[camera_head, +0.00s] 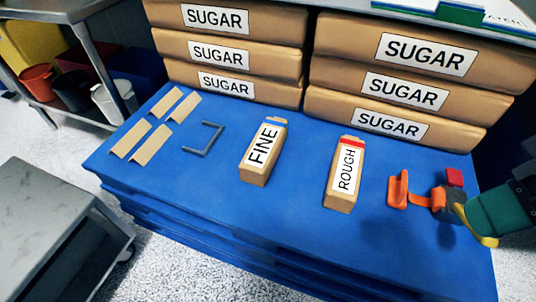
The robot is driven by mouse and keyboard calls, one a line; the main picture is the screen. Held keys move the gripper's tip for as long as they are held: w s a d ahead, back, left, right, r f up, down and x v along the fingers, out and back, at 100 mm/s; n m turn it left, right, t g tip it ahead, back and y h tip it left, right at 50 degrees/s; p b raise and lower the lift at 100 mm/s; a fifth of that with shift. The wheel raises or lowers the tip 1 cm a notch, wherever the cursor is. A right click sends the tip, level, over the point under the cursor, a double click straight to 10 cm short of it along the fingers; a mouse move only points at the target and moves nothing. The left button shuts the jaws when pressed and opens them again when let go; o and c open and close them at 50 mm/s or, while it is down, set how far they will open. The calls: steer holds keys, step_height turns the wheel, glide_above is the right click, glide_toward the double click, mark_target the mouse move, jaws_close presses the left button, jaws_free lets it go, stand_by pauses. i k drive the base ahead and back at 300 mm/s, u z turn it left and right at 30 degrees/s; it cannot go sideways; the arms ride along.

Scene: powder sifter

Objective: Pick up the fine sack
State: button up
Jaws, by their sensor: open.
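The fine sack (262,152) is a small tan paper bag with a white label reading FINE and a blue strip at its top end. It rests on the blue platform (215,205), near the middle of the view.
Large sugar sacks (245,55) are stacked in two piles along the back. A grey bracket (204,138) and several tan strips (153,145) lie left of the fine sack. A grey table (55,230) stands at the lower left. The platform's front is clear.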

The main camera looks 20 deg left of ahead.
mark_target(256, 166)
steer(key=k, duration=0.4)
steer(key=z, duration=1.75)
steer(key=k, duration=1.65)
steer(key=u, duration=1.75)
steer(key=i, duration=1.7)
steer(key=u, duration=0.05)
